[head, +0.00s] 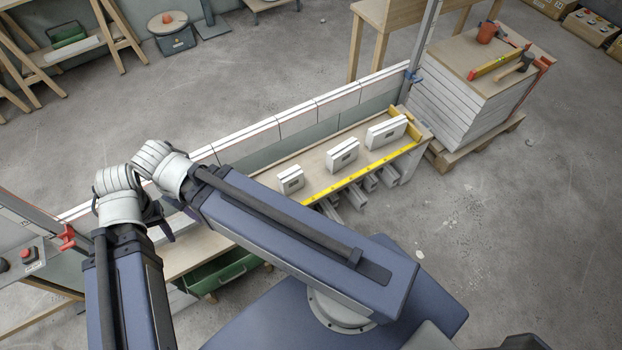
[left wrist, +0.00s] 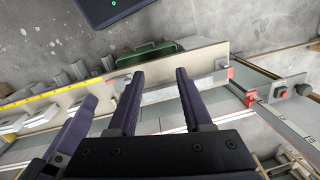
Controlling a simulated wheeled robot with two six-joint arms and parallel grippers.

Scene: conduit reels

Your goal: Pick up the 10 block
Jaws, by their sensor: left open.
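Three white blocks with dark label patches stand on the wooden bench (head: 314,167): a small one (head: 290,179), a middle one (head: 342,154) and a longer one (head: 386,132). Their numbers are too small to read, so I cannot tell which is the 10 block. My left gripper (head: 176,222) is mostly hidden by my arm, over the left part of the bench. In the left wrist view my left gripper (left wrist: 157,72) is open, with nothing held between its fingers. A pale piece (left wrist: 205,82) lies beyond the right-hand finger. White blocks (left wrist: 42,116) show at left, apart from the gripper.
A yellow rule (head: 365,172) runs along the bench's front edge, with grey conduit pieces below. A low panelled wall (head: 300,119) stands behind the blocks. A red clamp (head: 67,237) is at left. A stack of boards (head: 455,100) stands at right.

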